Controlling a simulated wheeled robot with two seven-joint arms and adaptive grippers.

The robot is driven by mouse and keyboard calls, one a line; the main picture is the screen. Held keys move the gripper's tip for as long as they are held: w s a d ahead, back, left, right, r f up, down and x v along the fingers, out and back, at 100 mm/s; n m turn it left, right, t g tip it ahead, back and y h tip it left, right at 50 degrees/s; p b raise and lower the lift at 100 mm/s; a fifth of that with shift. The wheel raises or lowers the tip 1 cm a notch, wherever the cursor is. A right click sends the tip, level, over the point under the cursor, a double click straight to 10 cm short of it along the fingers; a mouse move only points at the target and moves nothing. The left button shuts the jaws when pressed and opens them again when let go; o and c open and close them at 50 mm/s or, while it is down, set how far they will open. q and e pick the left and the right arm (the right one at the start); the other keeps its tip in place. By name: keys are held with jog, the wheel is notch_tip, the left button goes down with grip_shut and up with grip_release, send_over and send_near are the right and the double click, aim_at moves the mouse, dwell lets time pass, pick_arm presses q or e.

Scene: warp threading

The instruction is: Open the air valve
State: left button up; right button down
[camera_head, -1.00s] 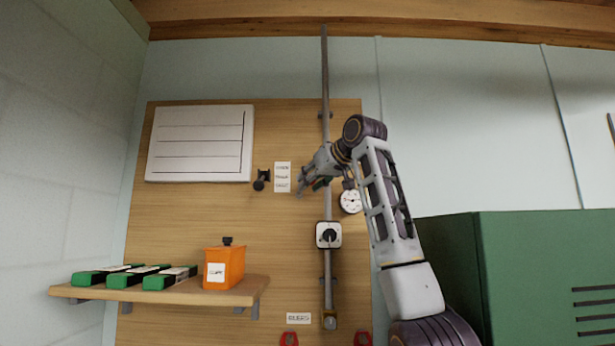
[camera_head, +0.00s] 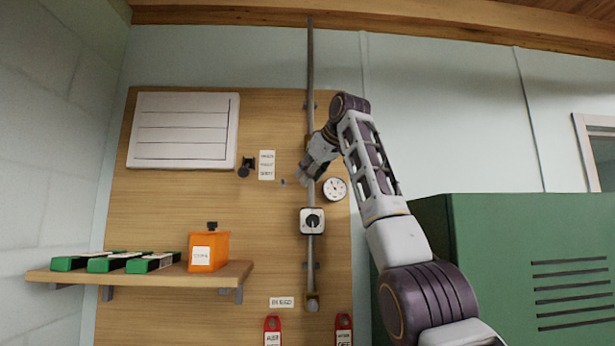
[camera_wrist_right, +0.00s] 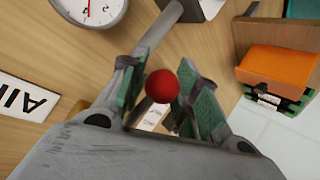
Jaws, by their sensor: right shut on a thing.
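My right gripper (camera_head: 308,176) is at the vertical grey pipe (camera_head: 310,80) on the wooden board, above a white box with a black knob (camera_head: 312,221). In the right wrist view, a red ball knob (camera_wrist_right: 162,86) sits between the green-padded fingers of my right gripper (camera_wrist_right: 160,92), which is shut on it. A short grey rod shows behind the knob. The valve body is mostly hidden by the gripper in the head view. A label reading AIR (camera_wrist_right: 24,98) shows at the left of the wrist view. My left gripper is not in view.
A round gauge (camera_head: 334,189) is right of the pipe. A shelf (camera_head: 150,276) at lower left holds an orange box (camera_head: 208,252) and several green-and-black items. A green cabinet (camera_head: 470,240) stands at right. Red tags (camera_head: 272,332) hang at the bottom.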

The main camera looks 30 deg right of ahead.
jog(key=shift+a+r, duration=0.1)
jog(key=shift+a, duration=0.05)
jog(key=c, duration=1.3)
grip_release()
jog(key=shift+o, duration=1)
jog(key=shift+a, duration=0.3)
jog(key=shift+d, duration=0.2)
jog(key=shift+w+a+p, duration=0.15)
jog(key=shift+p, duration=0.15)
